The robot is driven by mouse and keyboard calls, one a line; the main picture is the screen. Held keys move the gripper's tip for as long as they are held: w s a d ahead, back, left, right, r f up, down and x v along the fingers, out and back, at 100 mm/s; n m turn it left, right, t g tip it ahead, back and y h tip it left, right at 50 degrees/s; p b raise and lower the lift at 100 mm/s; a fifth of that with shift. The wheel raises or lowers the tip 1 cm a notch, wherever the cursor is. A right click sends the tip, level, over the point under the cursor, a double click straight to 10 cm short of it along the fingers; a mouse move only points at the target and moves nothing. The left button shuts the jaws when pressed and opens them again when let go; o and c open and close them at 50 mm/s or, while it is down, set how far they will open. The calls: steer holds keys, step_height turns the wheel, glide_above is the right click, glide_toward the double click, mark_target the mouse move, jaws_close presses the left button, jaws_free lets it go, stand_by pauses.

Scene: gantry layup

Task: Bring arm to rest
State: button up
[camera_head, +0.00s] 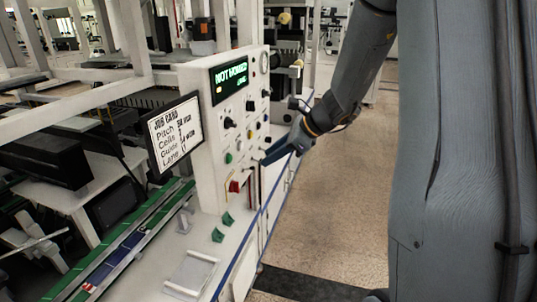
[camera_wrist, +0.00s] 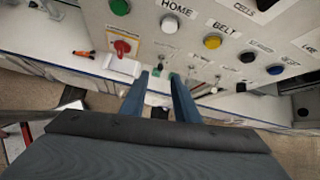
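My gripper (camera_head: 278,152) reaches down from the upper right to just right of the control panel (camera_head: 207,108) in the head view. In the wrist view its two blue-grey fingers (camera_wrist: 160,76) stand apart with nothing seen between them, so it is open and empty. The panel's button face (camera_wrist: 225,68) lies ahead of and above the fingertips in the wrist view. I see no clear contact with it.
The panel has a lit green display (camera_head: 230,76), a red switch (camera_wrist: 122,47) and green, white and yellow buttons. A job card screen (camera_head: 173,133) hangs to its left. Green rails (camera_head: 130,238) run below. Open floor (camera_head: 335,205) lies to the right.

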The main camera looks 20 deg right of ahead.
steer(key=s+a+f+n+g+h+b, duration=0.2)
steer(key=s+f+n, duration=0.4)
steer(key=s+n, duration=0.4)
steer(key=s+a+f+n+g+h+b, duration=0.2)
steer(key=s+f+n+h+b, duration=0.2)
steer(key=s+f+n, duration=0.3)
steer(key=s+n+b, duration=0.1)
steer(key=s+n, duration=0.3)
steer(key=n, duration=0.2)
steer(key=shift+s+f+g+h+b, duration=0.2)
steer(key=shift+f+g+h+b, duration=0.05)
steer(key=shift+g+h+b, duration=0.1)
